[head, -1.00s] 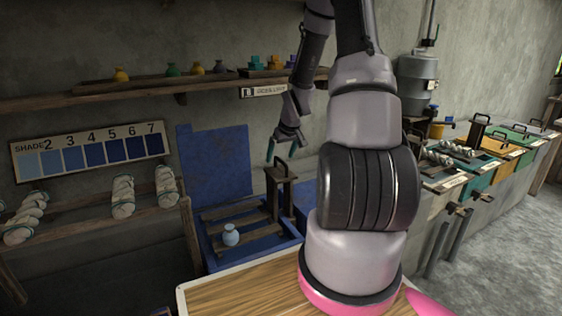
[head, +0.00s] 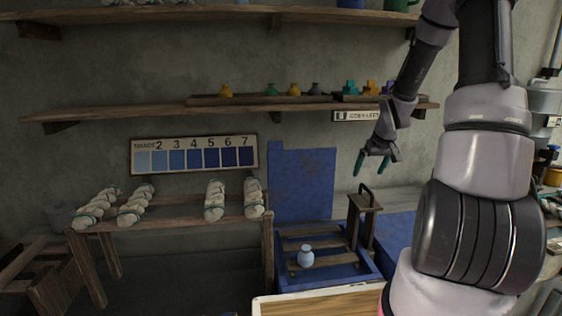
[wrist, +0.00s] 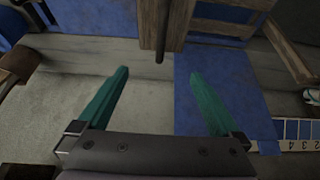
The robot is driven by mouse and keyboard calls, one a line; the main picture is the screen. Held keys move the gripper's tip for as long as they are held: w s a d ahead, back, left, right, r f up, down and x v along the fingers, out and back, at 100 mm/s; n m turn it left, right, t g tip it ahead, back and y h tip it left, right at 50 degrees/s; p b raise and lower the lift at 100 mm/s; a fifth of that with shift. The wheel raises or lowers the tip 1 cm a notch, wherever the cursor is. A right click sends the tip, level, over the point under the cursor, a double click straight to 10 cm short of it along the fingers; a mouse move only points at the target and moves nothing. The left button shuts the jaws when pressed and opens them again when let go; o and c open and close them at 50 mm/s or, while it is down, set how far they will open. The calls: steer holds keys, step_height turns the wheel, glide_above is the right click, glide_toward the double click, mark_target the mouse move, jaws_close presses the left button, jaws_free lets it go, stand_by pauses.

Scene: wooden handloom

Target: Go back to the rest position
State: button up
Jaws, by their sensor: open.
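My gripper (head: 372,163) hangs in the air in front of the back wall, above the blue vat area, with its teal fingers pointing down. In the wrist view its two teal fingers (wrist: 160,100) stand wide apart with nothing between them. My arm bends down to it from the upper right of the head view. The rest position itself is not marked in any view.
A wooden post with a handle (head: 362,225) stands below the gripper by the blue vat (head: 345,281), near a small pale-blue jar (head: 305,257). A shelf (head: 130,116) with small bottles runs behind. White skeins (head: 214,201) lie on a rack at left.

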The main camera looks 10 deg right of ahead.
steer(key=s+a+r+m, duration=0.1)
steer(key=s+a+r, duration=0.35)
steer(key=r, duration=0.45)
steer(key=s+a+r+m, duration=0.1)
steer(key=s+a+r, duration=0.2)
steer(key=s+r, duration=0.45)
steer(key=s+a+r+m+t+y, duration=0.1)
steer(key=s+a+r, duration=0.3)
steer(key=s, duration=0.3)
steer(key=s+a+r+m+y, duration=0.1)
steer(key=s+a+r, duration=0.2)
steer(key=s+r, duration=0.3)
steer(key=shift+s+a+r+t, duration=0.15)
steer(key=shift+s+a+t, duration=0.25)
steer(key=shift+s, duration=0.5)
